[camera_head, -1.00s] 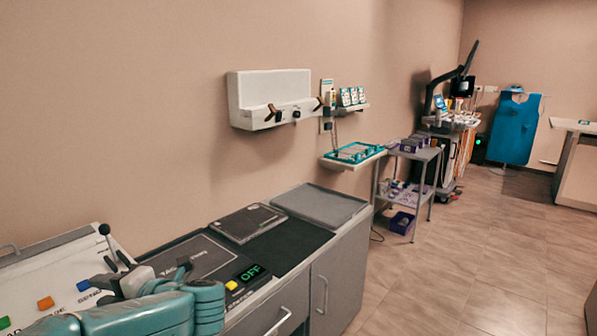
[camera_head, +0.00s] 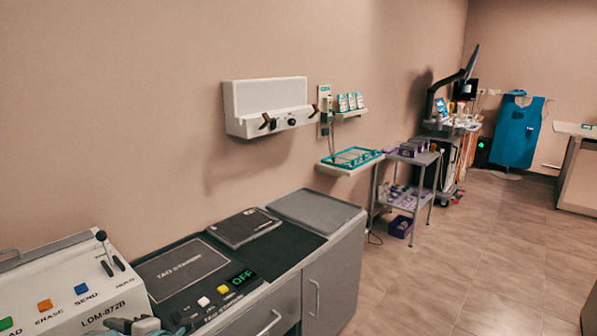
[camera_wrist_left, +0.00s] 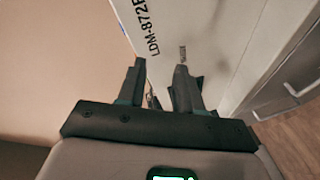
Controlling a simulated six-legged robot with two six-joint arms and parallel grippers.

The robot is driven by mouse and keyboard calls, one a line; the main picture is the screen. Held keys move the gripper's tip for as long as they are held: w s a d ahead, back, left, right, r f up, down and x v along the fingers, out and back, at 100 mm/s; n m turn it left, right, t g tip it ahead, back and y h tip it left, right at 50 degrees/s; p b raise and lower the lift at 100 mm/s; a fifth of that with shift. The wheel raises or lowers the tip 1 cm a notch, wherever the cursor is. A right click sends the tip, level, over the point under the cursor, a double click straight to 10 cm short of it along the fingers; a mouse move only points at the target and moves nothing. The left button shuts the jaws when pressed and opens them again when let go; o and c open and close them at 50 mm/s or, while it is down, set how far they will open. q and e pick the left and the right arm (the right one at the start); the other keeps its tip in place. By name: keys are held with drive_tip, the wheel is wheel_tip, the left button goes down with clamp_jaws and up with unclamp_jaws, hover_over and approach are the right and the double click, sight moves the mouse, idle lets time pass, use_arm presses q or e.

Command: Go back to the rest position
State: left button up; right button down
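My left gripper (camera_wrist_left: 160,72) shows in the left wrist view with its two dark fingers apart and nothing seen between them. The white console marked LDM-872B (camera_wrist_left: 158,22) lies beyond the fingertips. In the head view, only a dark part of my left gripper (camera_head: 140,326) shows at the bottom edge, in front of the console (camera_head: 75,292). My right gripper is not in view.
A black panel (camera_head: 185,260) reading OFF, with yellow and white buttons, sits in the grey counter. A flat dark plate (camera_head: 245,227) and a grey tray (camera_head: 313,209) lie further along. A cart (camera_head: 412,160) stands beyond; floor on the right is clear.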

use_arm(q)
drive_tip(key=s+d+f+m+t+h+p, duration=0.1)
drive_tip(key=s+d+f+m+h+p, duration=0.1)
drive_tip(key=d+f+m+h, duration=0.65)
drive_tip(key=s+d+f+m+t+h+p, duration=0.1)
drive_tip(key=s+d+f+m+t+h, duration=0.15)
drive_tip(key=f+m, duration=0.7)
drive_tip(key=s+d+f+m+g+h, duration=0.3)
drive_tip(key=s+d, duration=0.4)
drive_tip(key=s, duration=0.3)
drive_tip(key=s+d+f+m+g+h, duration=0.4)
drive_tip(key=s+d, duration=0.4)
drive_tip(key=s, duration=0.2)
wheel_tip(320, 180, down, 2)
drive_tip(key=shift+s+d+f+g+h, duration=0.15)
drive_tip(key=shift+s+g+h, duration=0.05)
drive_tip(key=shift+g+h, duration=0.5)
